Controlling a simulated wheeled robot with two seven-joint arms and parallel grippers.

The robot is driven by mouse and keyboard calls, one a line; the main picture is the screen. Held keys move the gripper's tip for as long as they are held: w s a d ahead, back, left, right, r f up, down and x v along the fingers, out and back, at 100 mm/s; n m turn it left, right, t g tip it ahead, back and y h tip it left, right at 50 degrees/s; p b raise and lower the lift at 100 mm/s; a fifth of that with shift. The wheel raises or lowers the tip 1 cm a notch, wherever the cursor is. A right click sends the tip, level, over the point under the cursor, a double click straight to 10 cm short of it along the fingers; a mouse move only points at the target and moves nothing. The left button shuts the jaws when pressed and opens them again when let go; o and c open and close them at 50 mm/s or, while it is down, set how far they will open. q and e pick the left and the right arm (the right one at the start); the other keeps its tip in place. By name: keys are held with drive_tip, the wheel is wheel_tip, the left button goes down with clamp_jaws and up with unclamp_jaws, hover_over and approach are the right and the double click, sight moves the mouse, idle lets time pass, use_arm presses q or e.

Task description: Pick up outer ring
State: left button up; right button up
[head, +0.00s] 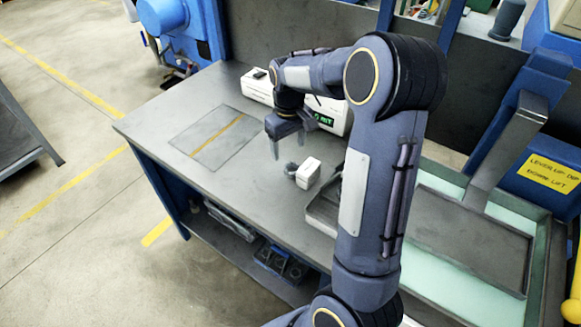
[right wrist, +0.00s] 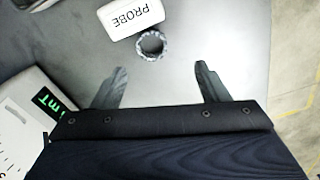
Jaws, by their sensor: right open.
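The outer ring (right wrist: 151,57) is a small dark metal ring with a ridged rim. It lies flat on the grey bench top, touching or very close to a white block marked PROBE (right wrist: 131,15). In the head view the ring (head: 291,169) is a small grey shape beside the white block (head: 308,172). My right gripper (right wrist: 161,70) is open and empty. Its fingers point down at the bench, and the ring shows beyond the fingertips, roughly between their lines. In the head view the right gripper (head: 287,146) is above the bench, just behind the ring. My left gripper is not in view.
A white device with a green display (head: 350,116) stands behind the gripper; it shows at lower left in the wrist view (right wrist: 44,101). A flat plate with an orange stripe (head: 217,133) lies on the left. A metal tray (head: 322,212) is partly hidden by my right arm.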

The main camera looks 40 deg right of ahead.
sight(292, 172)
drive_tip(key=f, duration=0.5)
drive_tip(key=d+f+p, duration=0.1)
drive_tip(key=f, duration=0.1)
drive_tip(key=shift+s+f, duration=0.1)
drive_tip(key=shift+f, duration=0.55)
drive_tip(key=shift+r, duration=0.1)
drive_tip(key=c, duration=1.2)
